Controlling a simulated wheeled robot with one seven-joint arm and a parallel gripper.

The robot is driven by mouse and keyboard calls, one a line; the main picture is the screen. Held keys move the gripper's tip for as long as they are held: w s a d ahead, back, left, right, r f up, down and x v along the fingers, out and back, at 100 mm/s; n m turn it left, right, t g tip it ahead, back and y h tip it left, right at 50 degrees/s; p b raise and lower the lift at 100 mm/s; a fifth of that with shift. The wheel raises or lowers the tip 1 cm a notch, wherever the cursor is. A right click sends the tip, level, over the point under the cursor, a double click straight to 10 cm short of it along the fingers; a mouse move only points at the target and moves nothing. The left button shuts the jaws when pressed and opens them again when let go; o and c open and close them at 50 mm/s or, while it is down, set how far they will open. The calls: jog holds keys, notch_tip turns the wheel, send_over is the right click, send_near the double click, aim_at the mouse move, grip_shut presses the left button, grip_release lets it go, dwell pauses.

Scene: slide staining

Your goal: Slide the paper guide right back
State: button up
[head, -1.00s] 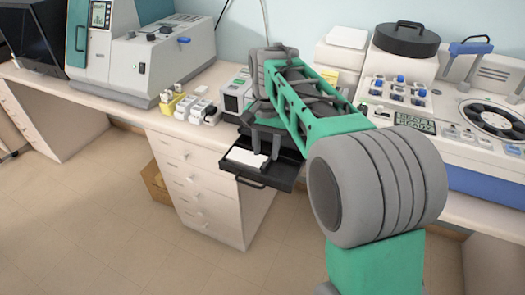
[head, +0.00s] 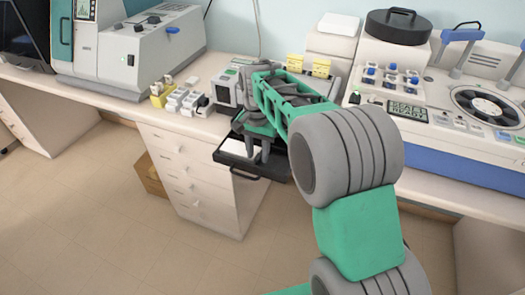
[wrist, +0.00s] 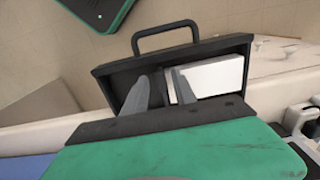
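The open black paper tray (head: 225,157) juts out over the counter edge below a small grey printer (head: 228,88). A white stack of paper (wrist: 218,76) lies in the tray's right part in the wrist view. My gripper (head: 257,158) points down into the tray beside the paper. In the wrist view my two grey fingers (wrist: 166,94) are apart, with a narrow white strip showing between them; the right finger is beside the paper's left edge.
White and yellow boxes (head: 180,98) stand left of the printer. A large grey machine (head: 130,55) stands further left, and a staining machine (head: 440,100) fills the counter at right. White drawers (head: 190,180) are below. The floor in front is clear.

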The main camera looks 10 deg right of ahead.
grip_shut()
dwell(1.2)
